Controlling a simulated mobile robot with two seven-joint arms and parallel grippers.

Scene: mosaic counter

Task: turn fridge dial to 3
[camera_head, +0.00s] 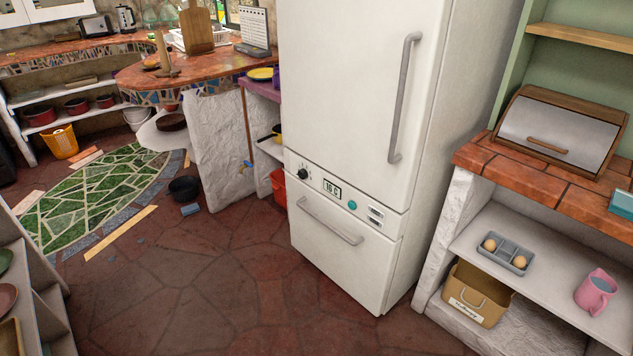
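The white fridge (345,80) stands upright in the middle of the view, with a tall upper door and a lower drawer, both shut. Its small black dial (303,174) sits at the left of the control strip between them. The dial's setting is too small to read. Right of it is a display (332,189) that seems to read "16 C", then a round teal button (352,205). Neither of my grippers is in view.
Open stone floor (220,280) lies in front of the fridge. Shelves edge the lower left.

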